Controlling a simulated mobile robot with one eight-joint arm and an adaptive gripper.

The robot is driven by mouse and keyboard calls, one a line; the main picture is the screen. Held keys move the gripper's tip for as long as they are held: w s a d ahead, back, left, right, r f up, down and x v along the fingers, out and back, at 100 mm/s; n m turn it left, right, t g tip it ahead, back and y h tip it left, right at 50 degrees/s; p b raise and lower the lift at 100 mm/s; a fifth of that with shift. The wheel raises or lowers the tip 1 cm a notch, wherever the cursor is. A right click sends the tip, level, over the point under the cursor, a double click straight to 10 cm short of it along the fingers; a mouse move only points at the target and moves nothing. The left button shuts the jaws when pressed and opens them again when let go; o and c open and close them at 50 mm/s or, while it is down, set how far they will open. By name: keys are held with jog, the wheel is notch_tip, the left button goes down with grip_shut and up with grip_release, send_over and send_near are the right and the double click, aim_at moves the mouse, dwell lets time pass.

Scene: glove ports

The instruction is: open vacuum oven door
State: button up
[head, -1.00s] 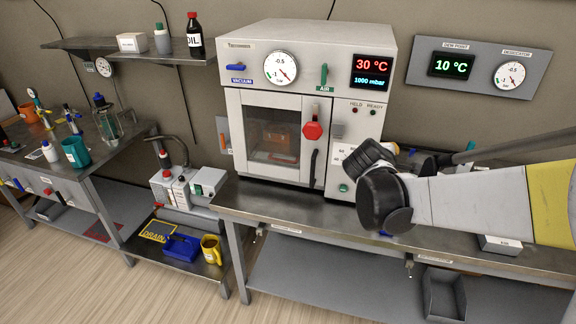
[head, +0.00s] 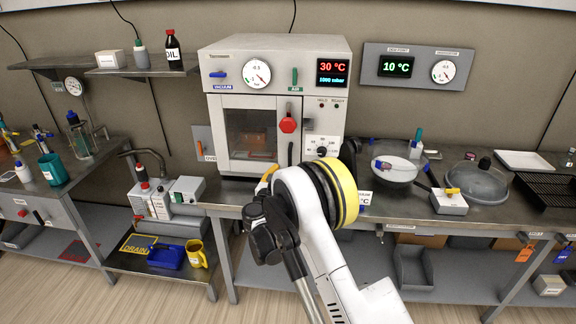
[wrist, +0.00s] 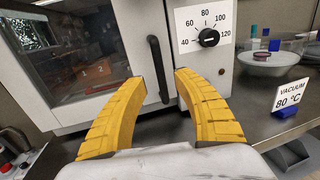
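The vacuum oven (head: 272,67) is a white box on the steel bench, with a red 30 °C display. Its windowed door (head: 247,134) looks shut. The black vertical door handle (wrist: 159,70) shows in the wrist view between and beyond my two yellow fingers, and its lower part seems to be in line with the gap. My gripper (wrist: 160,88) is open and empty in front of it. In the head view my arm hides most of the gripper; one yellow finger (head: 268,173) shows below the door. A red knob (head: 288,124) sits right of the window.
A temperature dial (wrist: 208,38) is right of the handle. A "VACUUM 80 °C" sign (wrist: 290,95) stands on the bench to the right. Open floor lies in front.

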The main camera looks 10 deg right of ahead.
aim_at(289, 162)
jog(key=b+x, duration=0.1)
jog(key=x, duration=0.5)
jog(key=shift+w+d, duration=0.1)
jog(key=shift+w, duration=0.15)
grip_shut()
